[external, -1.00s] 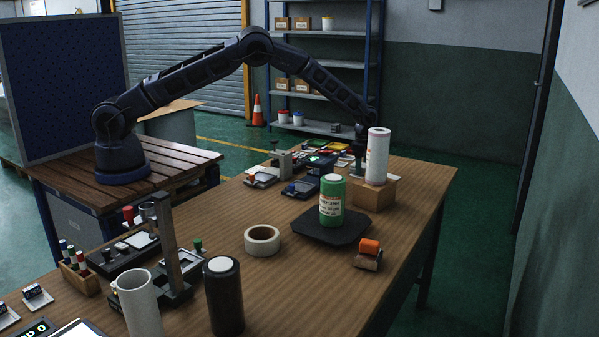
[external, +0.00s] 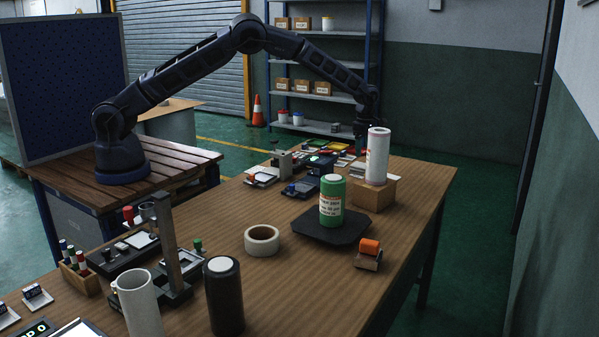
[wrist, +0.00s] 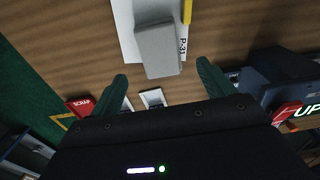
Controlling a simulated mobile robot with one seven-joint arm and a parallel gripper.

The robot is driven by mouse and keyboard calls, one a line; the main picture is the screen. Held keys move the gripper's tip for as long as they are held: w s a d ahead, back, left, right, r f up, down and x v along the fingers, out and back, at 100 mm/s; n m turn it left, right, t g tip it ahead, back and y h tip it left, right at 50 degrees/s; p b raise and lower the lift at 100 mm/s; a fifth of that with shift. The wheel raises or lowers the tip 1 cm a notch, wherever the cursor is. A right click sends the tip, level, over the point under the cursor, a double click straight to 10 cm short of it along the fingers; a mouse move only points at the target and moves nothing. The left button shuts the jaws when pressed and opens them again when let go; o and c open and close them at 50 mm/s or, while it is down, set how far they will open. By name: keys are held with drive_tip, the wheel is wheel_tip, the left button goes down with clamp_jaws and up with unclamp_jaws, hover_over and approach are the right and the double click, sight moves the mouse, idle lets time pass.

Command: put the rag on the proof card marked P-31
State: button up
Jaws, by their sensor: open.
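In the wrist view, a grey folded block, which looks like the rag (wrist: 157,48), lies on a white card marked P-31 (wrist: 124,35). It covers the lower middle of the card, and its near end seems to reach past the card's edge. The P-31 print shows beside it on the right. My gripper (wrist: 162,80) is open, its two fingers apart on either side of the near end of the rag, with nothing held between them. In the external view my gripper (external: 361,134) is above the far end of the bench, partly behind a white roll; the rag cannot be made out there.
A red SCRAP label (wrist: 82,105) is at left and a dark device with a lit UP sign (wrist: 306,110) at right. The white roll (external: 377,157) stands on a wooden block (external: 372,195) close to my gripper. A green canister (external: 332,200) stands nearer.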

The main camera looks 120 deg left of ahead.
drive_tip(key=shift+r, duration=2.1)
drive_tip(key=d+r+m+t, duration=0.1)
drive_tip(key=d+r+m, duration=0.6)
drive_tip(key=d+r, duration=1.05)
drive_tip(key=s+d+r+m+t, duration=0.1)
drive_tip(key=s+d+r+m, duration=0.35)
drive_tip(key=d+r, duration=0.4)
drive_tip(key=s+d+r+m, duration=0.3)
drive_tip(key=d+r+m, duration=0.2)
drive_tip(key=d, duration=0.6)
drive_tip(key=s+d+r+m+t, duration=0.1)
drive_tip(key=s+d+r+m, duration=0.1)
drive_tip(key=s+d+m, duration=0.4)
drive_tip(key=s+d+r+m, duration=0.3)
drive_tip(key=s+d, duration=0.6)
drive_tip(key=d, duration=0.1)
drive_tip(key=s+d+f+m, duration=0.2)
drive_tip(key=s+d+m, duration=0.3)
drive_tip(key=s, duration=0.4)
drive_tip(key=s+d+f+m+t, duration=0.1)
drive_tip(key=s+d+f+m, duration=0.2)
drive_tip(key=s, duration=0.6)
drive_tip(key=d+m, duration=0.2)
drive_tip(key=d, duration=0.1)
drive_tip(key=shift+s+f+t, duration=0.3)
drive_tip(key=shift+s, duration=0.05)
